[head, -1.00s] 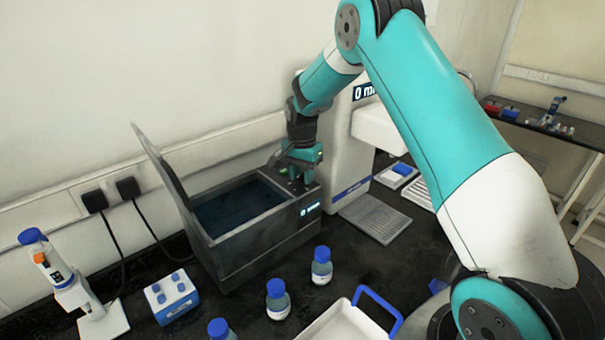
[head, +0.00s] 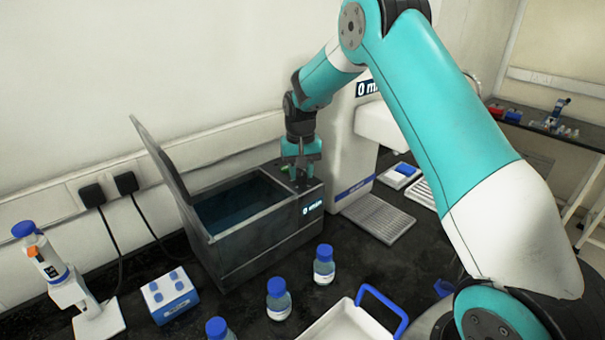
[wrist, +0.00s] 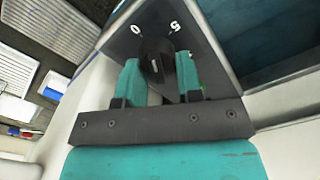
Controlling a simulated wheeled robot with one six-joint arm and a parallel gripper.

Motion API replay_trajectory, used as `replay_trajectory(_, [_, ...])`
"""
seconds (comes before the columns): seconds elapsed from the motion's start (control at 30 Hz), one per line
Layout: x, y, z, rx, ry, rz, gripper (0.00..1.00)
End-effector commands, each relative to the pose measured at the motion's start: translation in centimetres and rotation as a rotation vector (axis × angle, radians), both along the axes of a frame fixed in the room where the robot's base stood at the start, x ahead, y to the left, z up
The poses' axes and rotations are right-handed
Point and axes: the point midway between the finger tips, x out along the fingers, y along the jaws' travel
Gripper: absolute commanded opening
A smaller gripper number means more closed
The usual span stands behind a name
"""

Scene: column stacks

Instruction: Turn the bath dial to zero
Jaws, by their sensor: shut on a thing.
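The grey water bath (head: 262,242) stands open with its lid raised at the left, water inside. Its front display (head: 313,208) seems to start with 0; the small text is hard to read. The bath dial (wrist: 153,52) is a black knob on the bath's right-hand top panel. Marks 0 and 5 show beside it in the wrist view. My gripper (wrist: 158,72) is down over the panel with its teal fingers on either side of the knob, shut on it. In the head view my gripper (head: 300,168) largely hides the dial.
Blue-capped bottles (head: 278,300) and a white tray (head: 345,325) with a blue handle stand in front of the bath. A blue-and-white block (head: 170,296) is at the left. A white instrument (head: 350,160) stands close on the right of the bath.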

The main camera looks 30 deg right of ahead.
Motion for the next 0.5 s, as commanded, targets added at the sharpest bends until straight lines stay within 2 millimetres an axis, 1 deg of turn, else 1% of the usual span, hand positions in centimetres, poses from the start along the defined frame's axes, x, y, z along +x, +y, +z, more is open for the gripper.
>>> replay_trajectory(0.2, [0.20,0.21,0.09,-0.002,-0.006,0.195,0.10])
replay_trajectory(0.5, [0.21,0.48,0.14,-0.002,-0.007,0.405,0.10])
